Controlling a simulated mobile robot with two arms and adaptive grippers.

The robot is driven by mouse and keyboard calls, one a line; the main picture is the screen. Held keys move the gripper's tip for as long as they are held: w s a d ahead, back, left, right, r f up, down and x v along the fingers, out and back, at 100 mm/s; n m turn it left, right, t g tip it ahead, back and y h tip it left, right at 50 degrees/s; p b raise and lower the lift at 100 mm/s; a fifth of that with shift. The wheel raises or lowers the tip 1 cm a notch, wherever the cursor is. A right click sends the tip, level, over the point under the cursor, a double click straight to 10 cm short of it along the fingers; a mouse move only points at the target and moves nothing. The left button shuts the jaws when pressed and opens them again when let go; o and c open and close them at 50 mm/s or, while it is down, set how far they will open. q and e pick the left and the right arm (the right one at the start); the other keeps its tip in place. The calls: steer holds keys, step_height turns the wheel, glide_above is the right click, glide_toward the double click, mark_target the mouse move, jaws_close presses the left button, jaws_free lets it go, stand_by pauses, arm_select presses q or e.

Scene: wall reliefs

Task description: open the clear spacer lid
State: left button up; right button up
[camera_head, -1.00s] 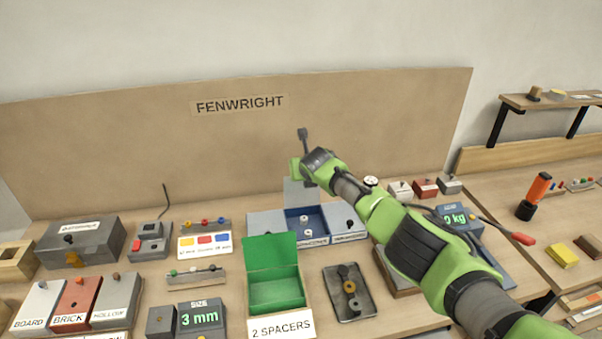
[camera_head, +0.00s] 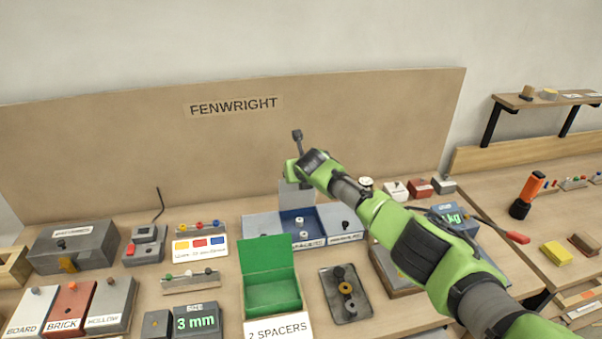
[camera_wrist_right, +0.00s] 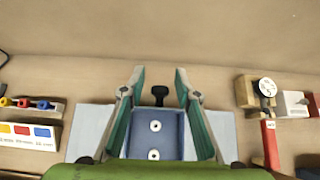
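A blue compartment (camera_head: 292,225) sits between two pale grey lids at the back middle of the bench. Two pale rings lie inside; it also shows in the right wrist view (camera_wrist_right: 178,134). A black knob (camera_wrist_right: 159,97) stands at its far edge. The clear lid itself is hard to make out; a pale upright panel (camera_head: 296,194) shows behind the compartment, and I cannot tell whether it is that lid. My right gripper (camera_wrist_right: 159,80) is open above the compartment, its fingers either side of the knob with visible gaps. My left gripper is not in view.
A green open box (camera_head: 271,294) labelled "2 SPACERS" stands in front. A dark tray (camera_head: 335,308) with round parts lies right of it. A colour-marked card (camera_head: 200,249) and grey blocks are at left. The brown back panel (camera_head: 330,120) rises behind.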

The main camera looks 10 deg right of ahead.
steer(key=v, duration=1)
steer(key=shift+s, duration=0.45)
